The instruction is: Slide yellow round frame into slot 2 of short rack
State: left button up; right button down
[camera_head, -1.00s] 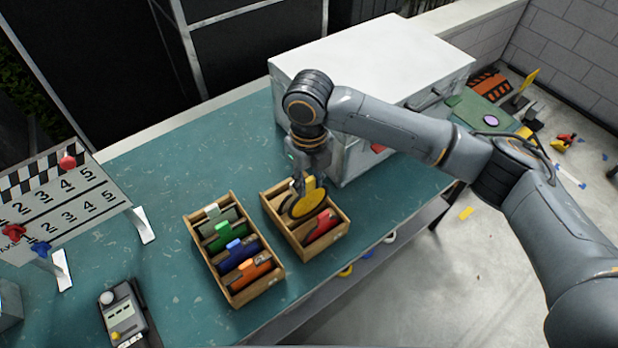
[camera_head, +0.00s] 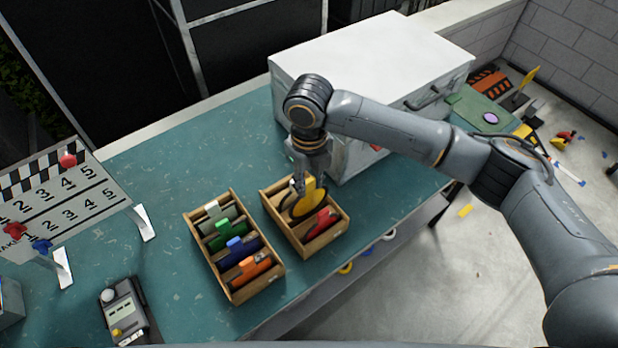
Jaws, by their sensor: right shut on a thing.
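The short rack (camera_head: 325,240) is a small wooden box on the teal table. The yellow round frame (camera_head: 308,203) is a dark-rimmed disc with a yellow tab, upright at the middle of the short rack. Its lower part is between the rack's walls; I cannot tell how deep it sits. My right gripper (camera_head: 302,186) comes down from above and is shut on the yellow frame's tab. A red frame (camera_head: 322,222) stands in the front part of the same rack. My left gripper is not in view.
A longer wooden rack (camera_head: 233,292) with grey, green, blue and orange frames stands close on the left. A large white-topped box (camera_head: 370,55) is right behind my right gripper. A numbered board (camera_head: 65,205) and a handheld device (camera_head: 125,312) are at the left.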

jog(key=shift+f, duration=0.2)
dwell(0.5)
jog(key=shift+f+b, duration=1.4)
jog(key=shift+f, duration=1.15)
jog(key=c, duration=1)
grip_release()
jog(key=shift+r, duration=0.15)
notch_tip(320, 180, up, 12)
jog(key=shift+f, duration=0.1)
